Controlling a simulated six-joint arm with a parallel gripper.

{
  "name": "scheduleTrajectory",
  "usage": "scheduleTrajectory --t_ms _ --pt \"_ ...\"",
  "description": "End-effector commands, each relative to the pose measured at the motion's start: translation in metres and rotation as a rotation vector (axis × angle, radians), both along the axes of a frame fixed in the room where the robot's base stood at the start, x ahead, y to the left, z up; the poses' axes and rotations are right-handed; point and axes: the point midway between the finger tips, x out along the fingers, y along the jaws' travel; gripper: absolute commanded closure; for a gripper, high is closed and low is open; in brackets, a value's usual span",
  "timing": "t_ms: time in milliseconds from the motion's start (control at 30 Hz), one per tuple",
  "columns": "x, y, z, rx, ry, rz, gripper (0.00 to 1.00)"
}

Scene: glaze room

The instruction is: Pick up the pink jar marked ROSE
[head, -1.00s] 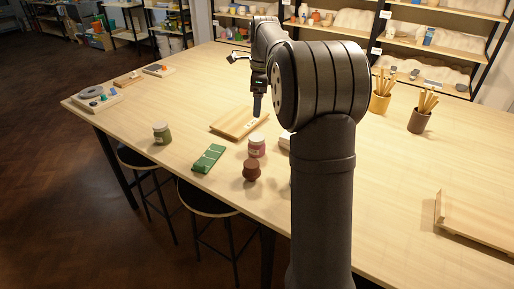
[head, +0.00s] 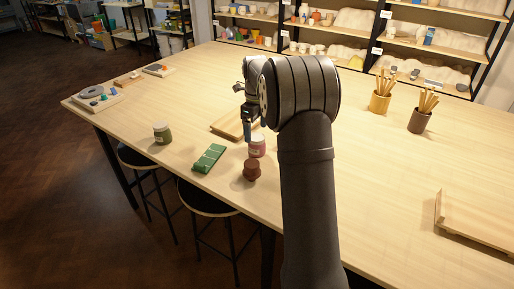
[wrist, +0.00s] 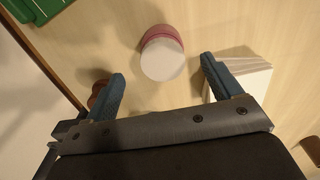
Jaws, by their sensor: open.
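The pink jar (head: 257,147) with a pale lid stands upright on the table near its front edge. In the wrist view the jar (wrist: 161,55) shows its pale lid and pink side, just beyond the gap between the fingers. Its label is too small to read. My gripper (wrist: 164,75) is open and empty, with one blue finger on either side of the gap and clear of the jar. In the head view my gripper (head: 248,138) points down just left of the jar, close to it; whether they touch there is hard to tell.
A reddish-brown pot (head: 251,170) stands close in front of the jar. A green tile strip (head: 209,158) and a green jar (head: 162,133) lie to the left. A wooden board (head: 228,125) is behind. A white block (wrist: 242,82) is beside the right finger in the wrist view.

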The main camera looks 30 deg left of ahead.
Motion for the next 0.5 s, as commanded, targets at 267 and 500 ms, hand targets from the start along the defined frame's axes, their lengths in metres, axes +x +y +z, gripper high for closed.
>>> scheduleTrajectory --t_ms 267,500 --pt "0.001 -0.001 -0.023 -0.001 0.002 0.0 0.16" --pt "0.003 -0.002 -0.057 0.0 0.001 0.001 0.16"
